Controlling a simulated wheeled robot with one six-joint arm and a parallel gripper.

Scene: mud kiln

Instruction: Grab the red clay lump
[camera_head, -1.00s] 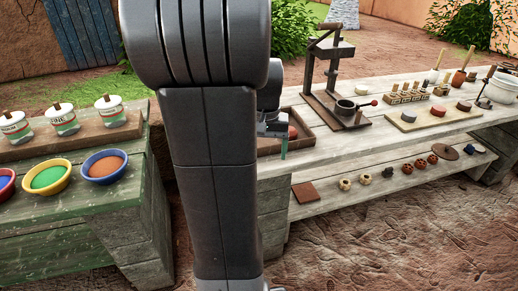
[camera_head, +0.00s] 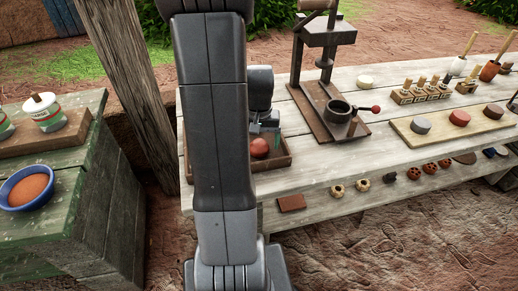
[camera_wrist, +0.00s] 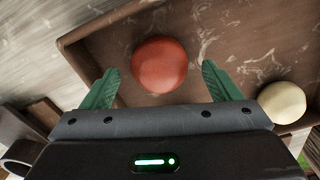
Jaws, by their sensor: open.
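The red clay lump (camera_wrist: 160,64) is a smooth round ball lying in a brown wooden tray (camera_wrist: 110,55). In the wrist view it sits just beyond my gripper (camera_wrist: 160,85), centred between the two green fingers. The fingers are spread apart and touch nothing that I can see. In the head view the red lump (camera_head: 259,147) lies in the tray (camera_head: 282,161) on the workbench, and my gripper (camera_head: 264,138) is right by it, partly behind my own arm. The height of the fingers over the lump is hard to tell.
A cream ball (camera_wrist: 283,102) lies in the same tray, right of the lump. A wooden press (camera_head: 325,85) stands on the bench to the right of the tray. A board with grey, red and brown discs (camera_head: 440,126) lies farther right. A wooden post (camera_head: 135,90) stands left of the bench.

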